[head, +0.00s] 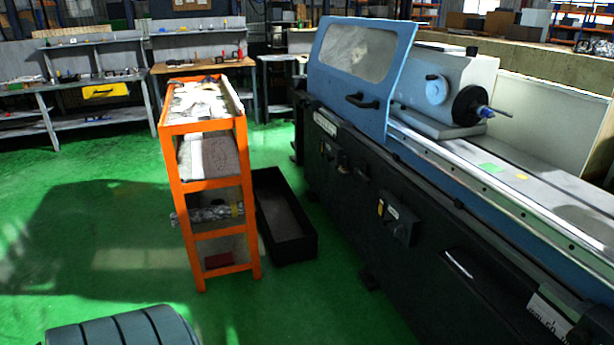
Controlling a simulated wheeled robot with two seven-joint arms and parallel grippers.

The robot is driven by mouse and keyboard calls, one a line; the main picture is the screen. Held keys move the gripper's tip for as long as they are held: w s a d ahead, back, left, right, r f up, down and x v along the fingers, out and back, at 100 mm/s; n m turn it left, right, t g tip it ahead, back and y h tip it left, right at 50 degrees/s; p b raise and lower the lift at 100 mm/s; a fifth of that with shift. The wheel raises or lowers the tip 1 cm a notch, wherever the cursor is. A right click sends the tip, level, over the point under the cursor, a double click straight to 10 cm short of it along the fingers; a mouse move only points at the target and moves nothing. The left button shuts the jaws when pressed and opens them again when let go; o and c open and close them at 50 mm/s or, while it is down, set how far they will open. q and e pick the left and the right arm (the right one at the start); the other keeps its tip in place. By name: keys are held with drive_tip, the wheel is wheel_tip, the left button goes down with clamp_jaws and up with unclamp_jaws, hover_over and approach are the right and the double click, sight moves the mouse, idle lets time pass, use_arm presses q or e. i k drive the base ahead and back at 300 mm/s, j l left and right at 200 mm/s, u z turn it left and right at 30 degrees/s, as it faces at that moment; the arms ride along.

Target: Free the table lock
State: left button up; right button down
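The grinder (345,195) stands on the right, with a dark front and a long blue and grey table (500,190) running toward the lower right. A blue door (392,55) with a window and a black handle (361,101) stands upright at its far end. A grey unit with a black handwheel (469,105) sits on top behind the table. A small dark box (397,220) with a yellow part is on the front. I cannot tell which part is the table lock. Neither of my grippers is in view.
An orange shelf cart (205,184) stands left of the grinder, loaded with items. A black open bin (308,236) lies on the floor between them. Workbenches (100,80) line the back left. The green floor in front and to the left is mostly clear.

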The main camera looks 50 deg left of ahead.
sight(365, 178)
drive_tip(key=u, duration=1.25)
drive_tip(key=i+u, duration=0.1)
drive_tip(key=i, duration=0.75)
